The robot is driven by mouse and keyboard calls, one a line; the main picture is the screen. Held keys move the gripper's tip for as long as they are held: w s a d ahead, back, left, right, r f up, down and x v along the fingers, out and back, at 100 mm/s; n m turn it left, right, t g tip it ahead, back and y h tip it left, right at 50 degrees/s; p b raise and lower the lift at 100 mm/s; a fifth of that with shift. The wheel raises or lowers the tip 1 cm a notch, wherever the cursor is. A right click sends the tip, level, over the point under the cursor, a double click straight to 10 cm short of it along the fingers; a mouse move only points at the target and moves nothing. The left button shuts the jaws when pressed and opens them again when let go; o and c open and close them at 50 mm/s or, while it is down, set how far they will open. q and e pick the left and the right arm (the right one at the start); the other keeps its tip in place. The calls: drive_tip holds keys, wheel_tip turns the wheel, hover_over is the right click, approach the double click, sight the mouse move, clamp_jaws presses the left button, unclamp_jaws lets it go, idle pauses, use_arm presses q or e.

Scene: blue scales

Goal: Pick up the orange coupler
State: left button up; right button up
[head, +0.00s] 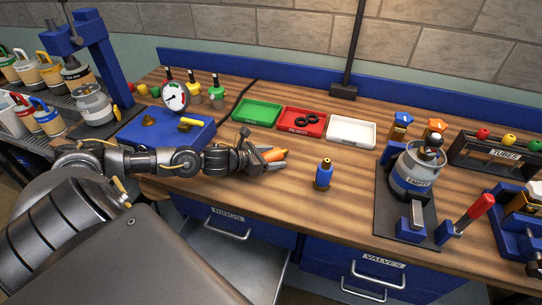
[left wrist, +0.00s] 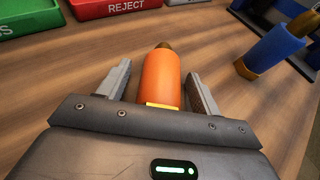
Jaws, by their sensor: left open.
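The orange coupler (left wrist: 161,80) lies or stands on the wooden bench between the two fingers of my left gripper (left wrist: 160,88) in the left wrist view. The fingers are open, one on each side, with small gaps to the coupler. Its tip is brass-coloured and a yellow band shows near the gripper body. In the head view the left gripper (head: 270,157) reaches in from the left, and the orange coupler (head: 276,154) shows partly between its fingers. My right gripper is not in view.
A blue coupler (head: 323,174) stands to the right of the gripper. Green (head: 257,113), red (head: 290,123) and white (head: 351,131) trays lie behind. A blue box (head: 166,135) with a gauge behind it is at the left.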

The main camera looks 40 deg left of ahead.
use_arm(q)
drive_tip(key=c, duration=1.2)
drive_tip(key=shift+s+f, duration=0.1)
drive_tip(key=shift+c, duration=0.4)
drive_tip(key=shift+r+b, duration=0.4)
drive_tip(key=shift+r, duration=0.1)
drive_tip(key=s+d+r+p, duration=0.6)
drive_tip(key=s+d+r, duration=0.1)
drive_tip(key=s+r, duration=0.4)
drive_tip(key=shift+s+d+r, duration=0.2)
drive_tip(key=shift+s+r, duration=0.15)
drive_tip(key=shift+r, duration=0.3)
